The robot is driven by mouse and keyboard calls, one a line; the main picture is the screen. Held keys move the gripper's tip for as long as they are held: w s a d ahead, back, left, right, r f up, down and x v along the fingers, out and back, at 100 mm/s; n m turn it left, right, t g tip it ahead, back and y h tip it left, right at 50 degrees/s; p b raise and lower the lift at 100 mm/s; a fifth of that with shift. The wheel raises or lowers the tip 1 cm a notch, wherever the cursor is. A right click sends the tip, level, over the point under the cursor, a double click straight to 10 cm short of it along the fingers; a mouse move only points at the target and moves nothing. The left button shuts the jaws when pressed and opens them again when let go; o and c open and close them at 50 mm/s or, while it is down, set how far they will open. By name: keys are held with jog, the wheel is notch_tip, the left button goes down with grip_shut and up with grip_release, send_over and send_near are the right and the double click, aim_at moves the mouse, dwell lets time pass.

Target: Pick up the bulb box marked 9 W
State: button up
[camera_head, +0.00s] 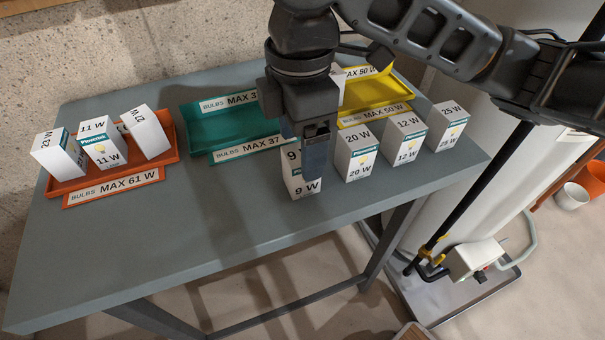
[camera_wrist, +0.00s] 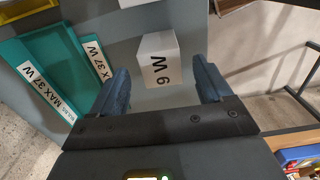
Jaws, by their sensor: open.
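The white bulb box marked 9 W (camera_head: 304,187) stands upright on the grey table, at the left end of a row of boxes. My gripper (camera_head: 318,150) is over it in the head view and hides part of its top and right side. In the wrist view the 9 W box (camera_wrist: 157,62) lies ahead between the two spread fingers (camera_wrist: 163,85), with gaps on both sides. The gripper is open and holds nothing. Whether the fingertips reach down beside the box is unclear.
Boxes marked 20 W (camera_head: 356,155), 12 W (camera_head: 403,140) and 25 W (camera_head: 446,127) stand close to the right. A teal tray (camera_head: 222,125) looks empty. An orange tray (camera_head: 168,157) holds several boxes; a yellow tray (camera_head: 368,92) is behind. The table's (camera_head: 215,215) front left is clear.

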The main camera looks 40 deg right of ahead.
aim_at(298, 188)
jog(key=shift+f+b, duration=2.45)
jog(key=shift+f, duration=0.1)
jog(key=c, duration=1)
